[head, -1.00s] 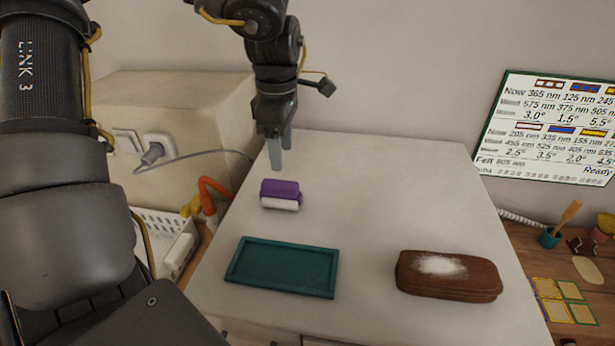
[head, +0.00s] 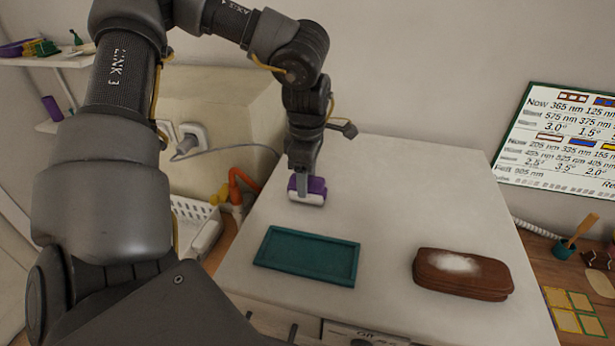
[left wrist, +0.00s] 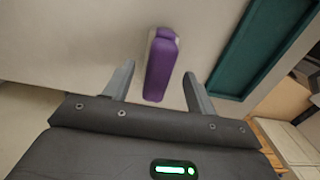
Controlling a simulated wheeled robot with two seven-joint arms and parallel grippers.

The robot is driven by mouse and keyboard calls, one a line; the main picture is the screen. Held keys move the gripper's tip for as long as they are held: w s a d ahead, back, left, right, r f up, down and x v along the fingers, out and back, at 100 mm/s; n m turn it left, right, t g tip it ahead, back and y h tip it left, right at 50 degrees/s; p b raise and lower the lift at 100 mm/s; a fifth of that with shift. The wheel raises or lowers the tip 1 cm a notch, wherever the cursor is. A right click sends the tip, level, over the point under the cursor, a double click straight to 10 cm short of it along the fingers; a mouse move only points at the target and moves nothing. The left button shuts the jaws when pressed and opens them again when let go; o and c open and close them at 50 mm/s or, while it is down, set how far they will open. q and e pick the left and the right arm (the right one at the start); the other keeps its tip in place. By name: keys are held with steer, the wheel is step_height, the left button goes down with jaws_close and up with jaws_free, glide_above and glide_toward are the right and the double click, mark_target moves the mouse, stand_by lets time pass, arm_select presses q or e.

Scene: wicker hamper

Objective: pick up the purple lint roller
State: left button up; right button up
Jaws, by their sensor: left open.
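The purple lint roller (head: 316,186) with its white lower part lies on the pale tabletop, behind the teal tray (head: 262,262). My left gripper (head: 303,190) points down at it from above and partly covers it in the head view. In the left wrist view the purple lint roller (left wrist: 161,70) lies ahead of and between the two spread fingers of the open left gripper (left wrist: 158,88), with clear gaps on both sides. I cannot tell the exact height between fingertips and roller. My right gripper is in neither view.
A brown case (head: 463,275) with a white powdery patch lies at the right of the tabletop (head: 400,190). A white basket (head: 190,210) and an orange-handled item (head: 240,185) are left of the table. A beige box (head: 225,115) with a plugged cable stands behind them.

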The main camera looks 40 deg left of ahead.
arm_select(q)
steer(key=shift+w+a+f, duration=0.1)
steer(key=shift+f, duration=0.5)
steer(key=shift+w+a+f, duration=0.1)
steer(key=shift+f, duration=0.45)
steer(key=shift+f+p, duration=0.25)
steer(key=shift+p, duration=0.05)
steer(key=shift+s+d, duration=0.15)
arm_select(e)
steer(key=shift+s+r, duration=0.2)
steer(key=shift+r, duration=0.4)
arm_select(q)
steer(key=c, duration=1.1)
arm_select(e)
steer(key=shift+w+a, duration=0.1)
